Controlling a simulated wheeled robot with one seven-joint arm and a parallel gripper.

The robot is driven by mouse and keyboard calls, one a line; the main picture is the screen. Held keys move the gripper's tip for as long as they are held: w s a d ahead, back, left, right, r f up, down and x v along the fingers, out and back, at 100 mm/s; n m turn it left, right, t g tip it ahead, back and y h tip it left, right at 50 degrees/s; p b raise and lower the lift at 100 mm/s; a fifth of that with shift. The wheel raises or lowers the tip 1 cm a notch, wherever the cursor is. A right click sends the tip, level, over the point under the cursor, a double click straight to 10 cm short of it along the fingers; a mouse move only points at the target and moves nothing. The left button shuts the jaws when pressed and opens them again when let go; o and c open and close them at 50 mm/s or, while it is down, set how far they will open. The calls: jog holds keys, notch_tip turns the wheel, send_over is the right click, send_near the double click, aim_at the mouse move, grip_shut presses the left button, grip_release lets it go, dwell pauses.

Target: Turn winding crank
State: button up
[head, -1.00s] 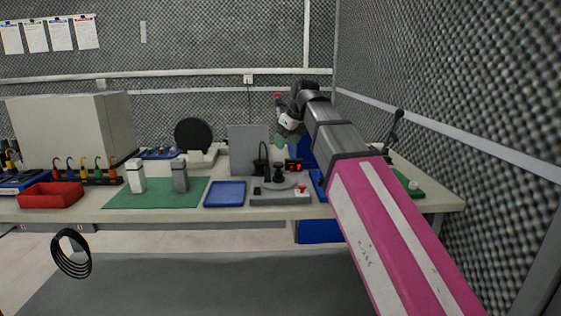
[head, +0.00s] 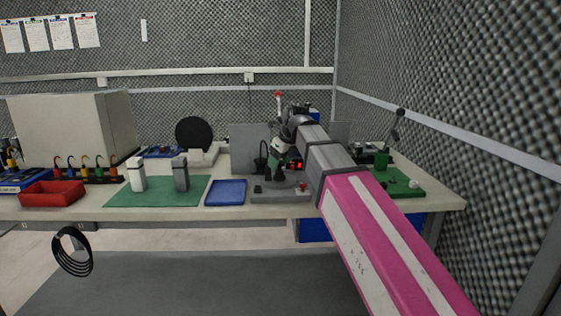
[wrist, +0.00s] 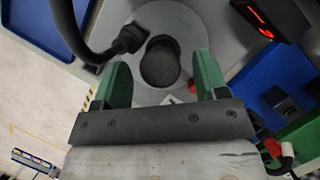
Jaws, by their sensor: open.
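The winding crank appears to be the round grey disc (wrist: 197,28) with a dark upright round knob (wrist: 160,65), on a grey base (head: 283,196) on the bench. My gripper (head: 274,170) is over this base, pointing down, and hides most of the disc in the head view. In the wrist view my gripper (wrist: 161,72) is open. Its two green fingers stand on either side of the knob, with gaps to both. The wrist view does not show clearly whether the fingertips are level with the knob or above it.
A black curved cable or arm (wrist: 72,30) passes close to the left finger. A black box with a red display (wrist: 268,18) stands at the right. A blue tray (head: 226,192) lies left of the base. A green board (head: 400,183) is at the right.

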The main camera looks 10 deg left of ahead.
jog(key=c, duration=0.9)
jog(key=shift+n, duration=0.5)
jog(key=shift+w+n+g+y, duration=0.15)
jog(key=shift+n+g+y, duration=0.5)
jog(key=shift+n, duration=1.05)
jog(key=shift+w+r+n+g, duration=0.1)
jog(key=shift+n+g, duration=0.85)
jog(key=shift+n, duration=1.15)
jog(key=shift+w+n+g+h, duration=0.1)
jog(key=shift+n+g+h, duration=0.3)
jog(key=shift+n, duration=0.7)
jog(key=shift+n+g+h, duration=0.25)
jog(key=shift+n+g, duration=0.15)
jog(key=shift+n, duration=0.7)
jog(key=shift+a+n+g+h, duration=0.1)
jog(key=shift+n+g+h, duration=0.25)
jog(key=shift+n, duration=1.15)
jog(key=shift+n+g, duration=0.25)
jog(key=shift+n, duration=0.25)
